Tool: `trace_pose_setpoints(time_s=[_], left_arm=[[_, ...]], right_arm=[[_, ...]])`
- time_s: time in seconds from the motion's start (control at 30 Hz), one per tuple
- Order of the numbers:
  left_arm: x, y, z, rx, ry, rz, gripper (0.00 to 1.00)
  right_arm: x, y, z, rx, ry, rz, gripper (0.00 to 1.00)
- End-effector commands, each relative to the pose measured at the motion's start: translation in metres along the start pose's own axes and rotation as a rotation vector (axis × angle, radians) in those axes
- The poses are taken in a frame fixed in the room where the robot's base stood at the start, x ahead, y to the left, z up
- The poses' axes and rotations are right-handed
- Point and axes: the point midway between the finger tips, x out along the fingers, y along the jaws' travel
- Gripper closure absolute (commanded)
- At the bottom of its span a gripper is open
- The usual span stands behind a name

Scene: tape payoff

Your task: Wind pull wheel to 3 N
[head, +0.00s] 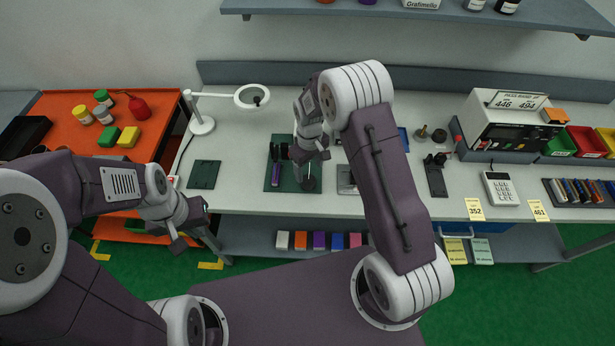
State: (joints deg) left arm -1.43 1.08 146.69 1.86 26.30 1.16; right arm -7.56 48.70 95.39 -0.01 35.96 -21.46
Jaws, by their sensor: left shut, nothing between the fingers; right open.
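My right gripper (309,160) is open and points down over a dark green mat (287,143) at the middle of the bench. A purple-handled tool (275,178) lies on the mat to its left. A small dark round part (309,184) is just below the gripper; whether they touch is unclear. The gripper and forearm hide part of the mat. I cannot tell for certain which part is the pull wheel, and no tension reading is legible. My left gripper (190,228) is shut and empty, at the bench's front left edge.
A bench instrument (497,124) with cards reading 446 and 494 stands at the right, beside coloured bins (587,141). A calculator (500,188) lies in front. A lamp (203,124) and an empty-looking green mat (204,174) are at the left. An orange cart (70,103) stands further left.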

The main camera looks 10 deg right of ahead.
Motion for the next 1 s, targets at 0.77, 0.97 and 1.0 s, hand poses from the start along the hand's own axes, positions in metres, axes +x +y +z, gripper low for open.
trace_pose_setpoints(time_s=[0.77, 0.97, 1.0], left_arm=[[-0.019, 0.0, -0.002, 0.0, 0.0, 0.0, 1.0], [-0.018, 0.0, -0.002, 0.0, 0.0, 0.0, 1.0], [-0.018, 0.0, -0.002, 0.0, 0.0, 0.0, 1.0]], right_arm=[[0.067, 0.0, 0.0, 0.001, 0.001, 0.0, 0.63], [0.066, 0.0, 0.0, 0.002, 0.001, 0.0, 0.94], [0.067, 0.0, 0.0, 0.004, 0.001, 0.0, 0.94]])
